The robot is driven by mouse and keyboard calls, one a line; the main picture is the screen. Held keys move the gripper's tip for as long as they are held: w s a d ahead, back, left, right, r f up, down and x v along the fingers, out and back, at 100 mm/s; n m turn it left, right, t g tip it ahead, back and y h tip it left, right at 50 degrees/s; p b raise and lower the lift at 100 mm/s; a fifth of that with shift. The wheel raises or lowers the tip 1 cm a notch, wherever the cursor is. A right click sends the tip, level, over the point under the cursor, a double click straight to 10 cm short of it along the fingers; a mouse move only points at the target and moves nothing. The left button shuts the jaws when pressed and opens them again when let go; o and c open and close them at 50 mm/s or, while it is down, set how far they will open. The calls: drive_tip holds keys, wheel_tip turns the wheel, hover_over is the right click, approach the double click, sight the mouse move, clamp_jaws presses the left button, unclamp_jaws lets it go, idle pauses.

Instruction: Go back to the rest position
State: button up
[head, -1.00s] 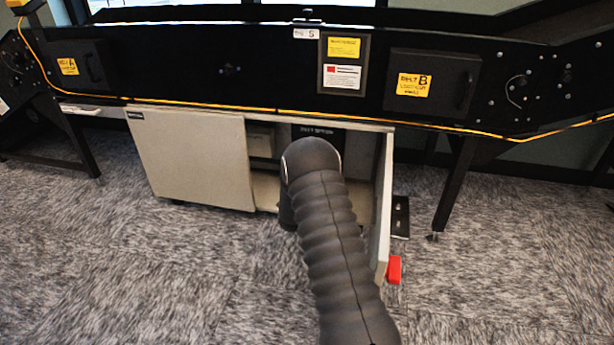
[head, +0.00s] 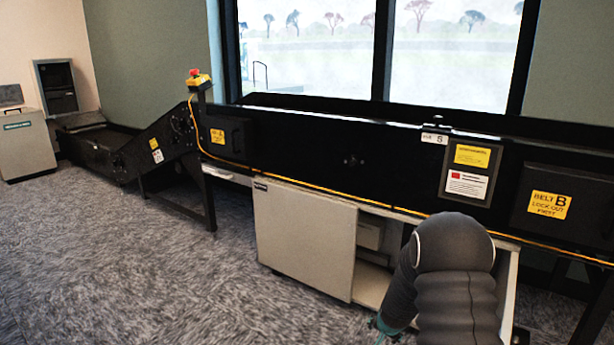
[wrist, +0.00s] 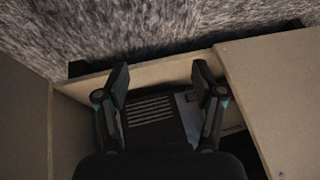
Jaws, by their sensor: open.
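My gripper (wrist: 160,76) is open in the wrist view, with one finger on each side and nothing held between the tips. Below and between the fingers is a dark slatted unit (wrist: 150,110) with a small grey patch. I cannot tell if the fingers touch it. Tan boards of the low cabinet (wrist: 265,85) surround the gripper, and carpet shows beyond the edge. In the head view my dark ribbed arm stands in front of the cabinet (head: 305,240), hiding part of its open right bay. Only a little of the teal wrist shows at the bottom.
The black conveyor (head: 300,155) runs above the cabinet, with yellow labels and an orange cord along it. A red stop button on a yellow box (head: 197,77) stands at its left end. A grey bin (head: 22,145) is far left. The carpet (head: 130,270) at the left is clear.

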drive_tip(key=s+a+r+n+g+p, duration=0.1)
drive_tip(key=s+a+r+n+p, duration=0.2)
drive_tip(key=s+r, duration=1.4)
drive_tip(key=s+a+r+n+g+p, duration=0.2)
drive_tip(key=s+a+r+n+p, duration=0.1)
drive_tip(key=s+r, duration=1.5)
drive_tip(key=shift+a+r+n+y+p, duration=0.2)
drive_tip(key=shift+a+n+y+p, duration=0.15)
drive_tip(key=shift+p, duration=0.2)
drive_tip(key=s+r+t, duration=0.1)
drive_tip(key=r, duration=0.1)
drive_tip(key=s+r+p, duration=0.1)
drive_tip(key=r, duration=0.2)
drive_tip(key=s+r+t+p, duration=0.1)
drive_tip(key=r, duration=0.1)
drive_tip(key=shift+a+r+t, duration=0.3)
drive_tip(key=shift+c, duration=0.2)
